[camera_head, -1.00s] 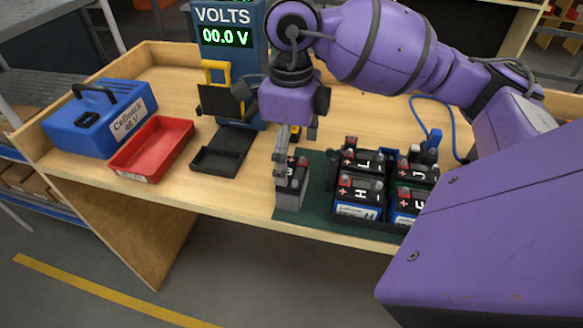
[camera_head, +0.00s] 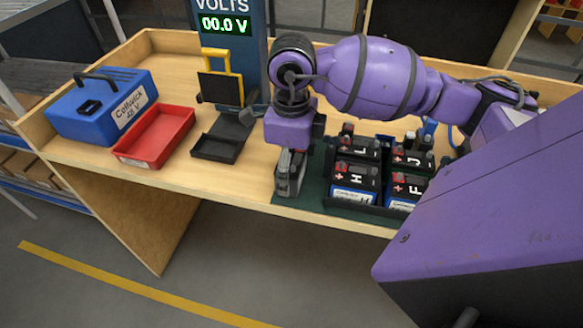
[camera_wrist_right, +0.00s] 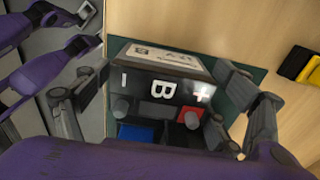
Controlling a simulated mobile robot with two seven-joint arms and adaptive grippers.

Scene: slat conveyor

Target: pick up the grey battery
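The grey battery (camera_head: 290,188) stands upright on the left part of the green mat, near the bench's front edge. In the right wrist view its dark top (camera_wrist_right: 152,90) shows a white letter B, a minus and a plus sign, and a red terminal cap. My right gripper (camera_head: 290,168) is lowered over it from above. In the right wrist view the open fingers (camera_wrist_right: 163,82) stand on either side of the battery, with a gap showing at each side.
A black tray (camera_head: 340,203) with several blue batteries stands just right. Left are a tester's black cradle (camera_head: 218,150), a red bin (camera_head: 153,136) and a blue box (camera_head: 100,105). The volt display (camera_head: 225,24) reads 00.0 V. Bench top (camera_head: 250,180) left of the mat is clear.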

